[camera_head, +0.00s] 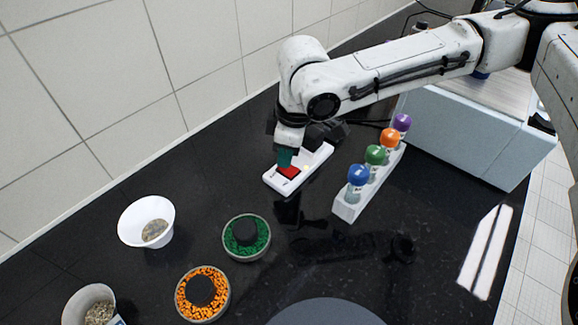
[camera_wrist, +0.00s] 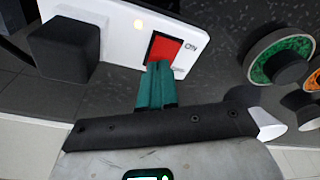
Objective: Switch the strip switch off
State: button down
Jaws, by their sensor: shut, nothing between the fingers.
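The white power strip (camera_head: 312,165) lies on the black counter near the tiled wall. Its red rocker switch (camera_head: 288,171) is at the strip's near-left end in the head view. In the wrist view the red switch (camera_wrist: 165,48) shows with "ON" printed beside one end, and a small light glows on the strip (camera_wrist: 120,12). My gripper (camera_head: 285,157) is shut and empty, with teal fingers. In the wrist view its fingertips (camera_wrist: 157,66) are at the lower end of the red switch and overlap it; I cannot tell whether they touch. A black plug (camera_wrist: 64,46) sits in the strip.
A white rack (camera_head: 348,209) with several coloured-top bottles stands right of the strip. A pale blue box (camera_head: 465,135) stands at the back right.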

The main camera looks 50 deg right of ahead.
jog(key=shift+f, duration=0.25)
jog(key=shift+r, duration=0.15)
jog(key=shift+r+p, duration=3.4)
